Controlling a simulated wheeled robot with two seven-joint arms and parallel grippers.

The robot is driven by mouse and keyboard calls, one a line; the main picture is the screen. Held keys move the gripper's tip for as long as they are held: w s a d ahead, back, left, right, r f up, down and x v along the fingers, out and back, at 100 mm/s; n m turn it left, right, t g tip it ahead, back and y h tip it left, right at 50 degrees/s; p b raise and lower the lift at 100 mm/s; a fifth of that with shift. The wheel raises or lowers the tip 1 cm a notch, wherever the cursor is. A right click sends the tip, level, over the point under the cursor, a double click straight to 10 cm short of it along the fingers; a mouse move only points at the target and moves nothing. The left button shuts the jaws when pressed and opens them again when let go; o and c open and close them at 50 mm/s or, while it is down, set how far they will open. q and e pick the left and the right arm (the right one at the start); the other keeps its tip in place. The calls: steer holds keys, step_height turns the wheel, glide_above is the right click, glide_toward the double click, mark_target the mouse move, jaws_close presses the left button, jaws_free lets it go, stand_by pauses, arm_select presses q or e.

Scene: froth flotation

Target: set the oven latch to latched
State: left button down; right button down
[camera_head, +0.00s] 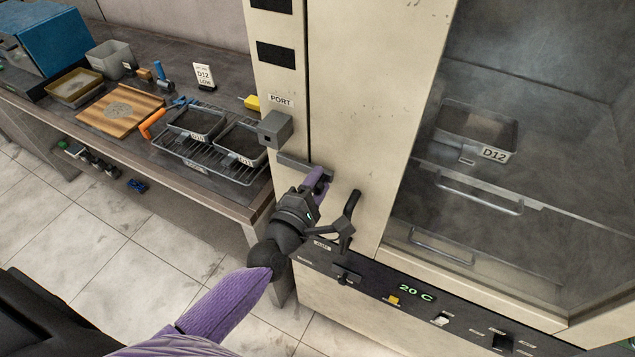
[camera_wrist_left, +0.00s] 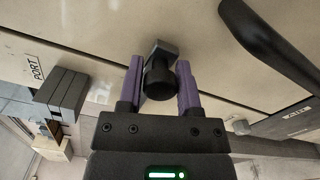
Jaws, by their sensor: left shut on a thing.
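The oven (camera_head: 347,110) is the cream cabinet with a glass door at the right of the head view. The oven latch (camera_head: 297,163) shows as a dark grey bar on its front, below the grey port box, partly covered by my fingers. In the left wrist view the latch's dark knob (camera_wrist_left: 160,75) sits between my two purple fingers. My left gripper (camera_head: 318,182) is shut on the latch; it also shows in the left wrist view (camera_wrist_left: 160,88). The latch bar looks slightly sloped; its exact setting cannot be told. My right gripper is out of view.
A dark door handle (camera_head: 351,205) stands out just right of my left gripper. The grey port box (camera_head: 275,129) juts out above it. The oven's control panel (camera_head: 375,290) runs below. A bench (camera_head: 215,188) with a rack of trays is at the left.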

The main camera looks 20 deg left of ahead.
arm_select(q)
steer(key=shift+f, duration=0.1)
stand_by(0.3)
steer(key=shift+c, duration=1.7)
jaws_free()
steer(key=s, duration=1)
steer(key=shift+a+b, duration=0.4)
